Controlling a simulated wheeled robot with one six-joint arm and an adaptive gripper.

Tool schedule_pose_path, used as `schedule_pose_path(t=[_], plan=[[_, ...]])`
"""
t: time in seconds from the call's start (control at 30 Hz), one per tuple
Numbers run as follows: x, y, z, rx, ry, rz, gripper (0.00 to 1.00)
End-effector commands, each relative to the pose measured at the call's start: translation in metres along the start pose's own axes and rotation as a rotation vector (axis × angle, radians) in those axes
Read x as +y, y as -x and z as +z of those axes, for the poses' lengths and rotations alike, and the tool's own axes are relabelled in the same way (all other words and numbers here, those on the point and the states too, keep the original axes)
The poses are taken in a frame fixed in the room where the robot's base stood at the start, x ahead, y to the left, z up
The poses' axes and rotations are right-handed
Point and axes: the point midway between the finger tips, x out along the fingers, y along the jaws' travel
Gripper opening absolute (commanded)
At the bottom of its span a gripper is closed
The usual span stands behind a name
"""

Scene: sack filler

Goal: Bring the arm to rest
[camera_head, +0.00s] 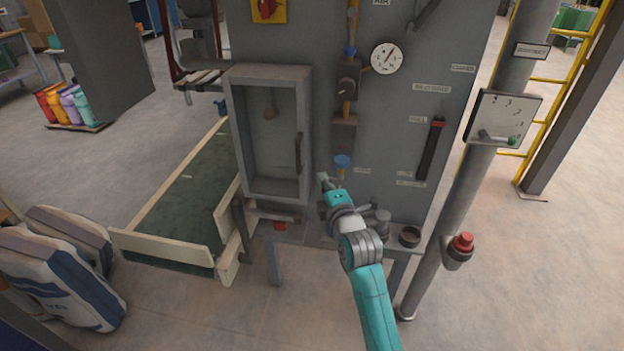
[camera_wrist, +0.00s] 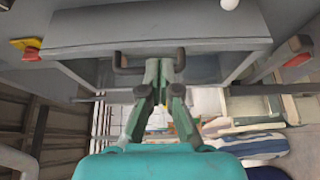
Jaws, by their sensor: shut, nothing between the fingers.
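My gripper (camera_head: 326,180) is at the end of my teal arm, in front of the lower part of the grey machine panel (camera_head: 408,120). In the head view it is small and partly hidden by my own wrist. In the wrist view my gripper (camera_wrist: 162,82) has its fingertips together with nothing between them. A dark bar handle (camera_wrist: 149,62) shows behind the fingertips there; I cannot tell whether they touch it. The glass-fronted cabinet door (camera_head: 270,140) with its dark handle (camera_head: 298,152) stands just left of my gripper and looks closed.
A blue knob (camera_head: 342,161) sits just above my gripper. A shelf with a dark cup (camera_head: 409,236) is to the right. A pipe (camera_head: 470,190) carries a red button (camera_head: 462,243). A green conveyor (camera_head: 185,205) and filled sacks (camera_head: 60,265) lie left. Open floor is at front.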

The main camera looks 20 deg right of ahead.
Motion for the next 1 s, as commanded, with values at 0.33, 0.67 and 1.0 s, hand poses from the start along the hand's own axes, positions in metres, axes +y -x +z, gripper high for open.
schedule_pose_path(t=[0.33,0.67,1.0], plan=[[0.000,0.026,0.044,-0.002,0.000,0.000,0.00],[-0.001,0.031,0.049,0.000,-0.004,-0.002,0.00],[-0.073,0.104,0.020,-0.008,-0.248,-0.053,0.00]])
